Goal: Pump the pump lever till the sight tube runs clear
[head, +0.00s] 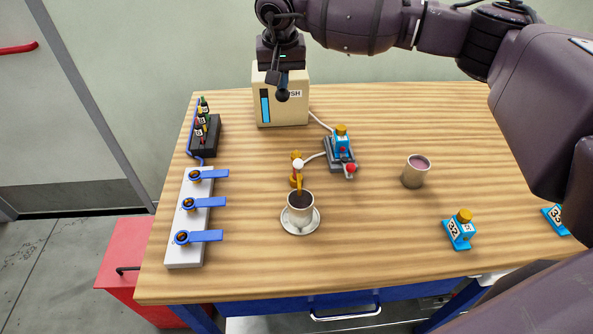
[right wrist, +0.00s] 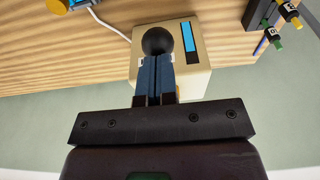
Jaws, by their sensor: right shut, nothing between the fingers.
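The pump looks to be the cream box (head: 296,113) at the table's back, its label partly covered. Its sight tube (head: 265,107) is an upright window on the front with a blue column; it also shows in the right wrist view (right wrist: 187,38). The pump lever's black ball knob (head: 282,96) sticks out in front of the box. In the right wrist view the knob (right wrist: 157,41) is at my fingertips, not between them. My right gripper (head: 283,83) is shut and empty, right by the knob; I cannot tell whether it touches. My left gripper is out of view.
A mug of dark liquid (head: 300,208) stands on a saucer (head: 300,227) below a brass nozzle (head: 296,174). A blue canister (head: 341,143), a white valve bar (head: 187,244), a bottle rack (head: 205,142) and a second cup (head: 415,172) stand around.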

